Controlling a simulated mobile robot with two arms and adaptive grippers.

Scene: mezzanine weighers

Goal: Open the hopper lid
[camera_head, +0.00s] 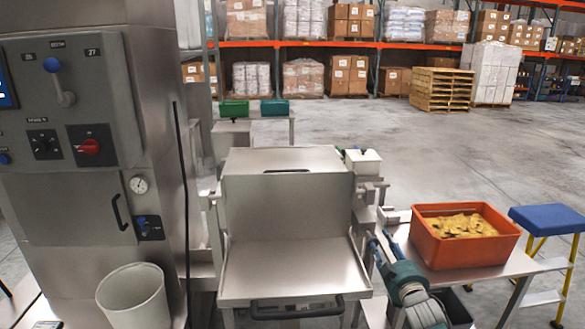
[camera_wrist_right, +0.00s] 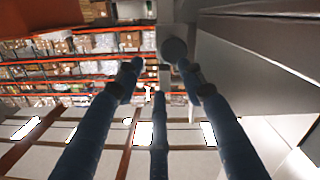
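The steel hopper machine (camera_head: 287,208) stands in the middle of the head view. A flat, sloping steel panel (camera_head: 292,268) at its front has a black bar handle (camera_head: 297,308) along the near edge. It looks like the lid and lies down. The upper box also has a small dark handle (camera_head: 287,171) near its top edge. My right gripper (camera_head: 379,243) is beside the machine's right side, apart from the black bar handle. In the right wrist view its dark blue fingers (camera_wrist_right: 151,60) are spread with nothing between them. My left gripper does not show.
An orange crate (camera_head: 438,248) of yellow packets stands on a steel table at right, near my right arm. A blue-topped step stool (camera_head: 548,218) is beyond it. A control cabinet (camera_head: 75,150) and a white bin (camera_head: 134,297) stand at left. Open floor lies behind.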

